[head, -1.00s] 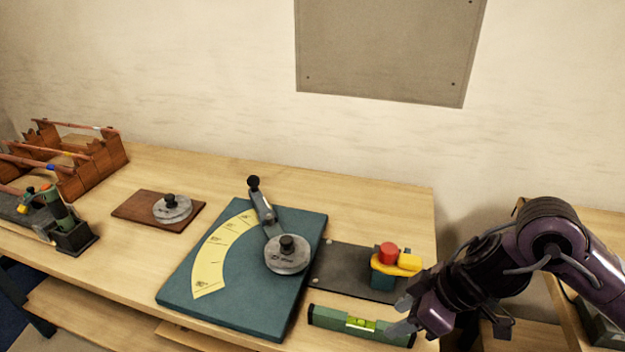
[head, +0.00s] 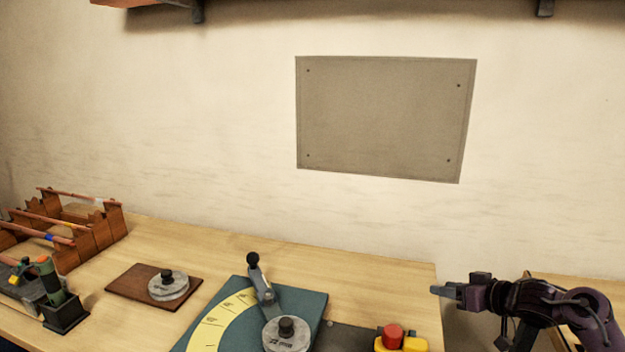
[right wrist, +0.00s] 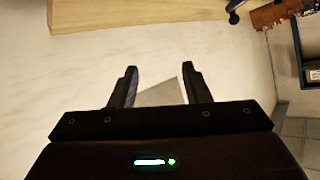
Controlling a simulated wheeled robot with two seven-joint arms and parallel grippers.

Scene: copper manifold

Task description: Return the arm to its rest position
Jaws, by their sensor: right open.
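My right gripper (head: 447,291) is at the right of the head view, just past the bench's right end, pointing left. In the right wrist view its two fingers (right wrist: 158,85) stand apart with nothing between them; the pale wall and part of the grey panel show beyond. My right arm comes in from the lower right. My left gripper is in neither current view.
The wooden bench (head: 380,275) holds a teal bending plate (head: 312,303) with a lever, a red and yellow device (head: 392,338), a round disc on a brown board (head: 125,282) and wooden racks (head: 85,240). A grey panel (head: 385,120) hangs on the wall.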

